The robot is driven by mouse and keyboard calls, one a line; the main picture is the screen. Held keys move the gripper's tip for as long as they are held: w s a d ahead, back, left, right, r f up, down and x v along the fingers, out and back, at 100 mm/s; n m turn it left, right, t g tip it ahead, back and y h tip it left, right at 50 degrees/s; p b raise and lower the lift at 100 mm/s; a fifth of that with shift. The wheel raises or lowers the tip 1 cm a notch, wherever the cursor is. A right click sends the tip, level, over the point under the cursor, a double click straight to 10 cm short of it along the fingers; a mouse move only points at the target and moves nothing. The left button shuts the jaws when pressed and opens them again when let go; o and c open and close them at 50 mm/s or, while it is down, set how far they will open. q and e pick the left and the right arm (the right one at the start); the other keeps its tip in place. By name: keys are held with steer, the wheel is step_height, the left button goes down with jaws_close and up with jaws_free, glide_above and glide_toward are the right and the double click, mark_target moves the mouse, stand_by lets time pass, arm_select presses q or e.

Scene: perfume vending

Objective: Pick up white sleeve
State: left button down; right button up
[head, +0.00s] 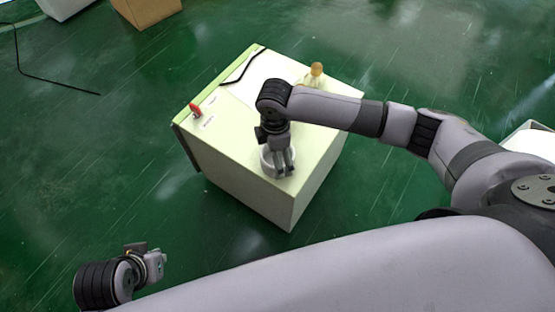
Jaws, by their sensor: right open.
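A white round sleeve (265,163) stands on the pale cabinet top near its front corner. It is partly hidden behind my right gripper (281,172). The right gripper points down at the sleeve with its fingers open. The fingers overlap the sleeve in the picture, and I cannot tell whether they touch it. My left gripper (156,263) is at the lower left, away from the cabinet over the floor, and its finger opening is not clear.
The cabinet (235,180) stands on a green floor. A small red item (195,110) stands at its left edge. A bottle with a tan cap (316,72) stands at the far right. A black cable (243,68) lies at the back. Boxes (147,10) sit far off.

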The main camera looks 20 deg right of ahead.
step_height(320, 180, down, 2)
steer(key=shift+f+b, duration=0.15)
steer(key=shift+b, duration=0.15)
steer(key=shift+c, duration=0.5)
steer(key=c, duration=1.1)
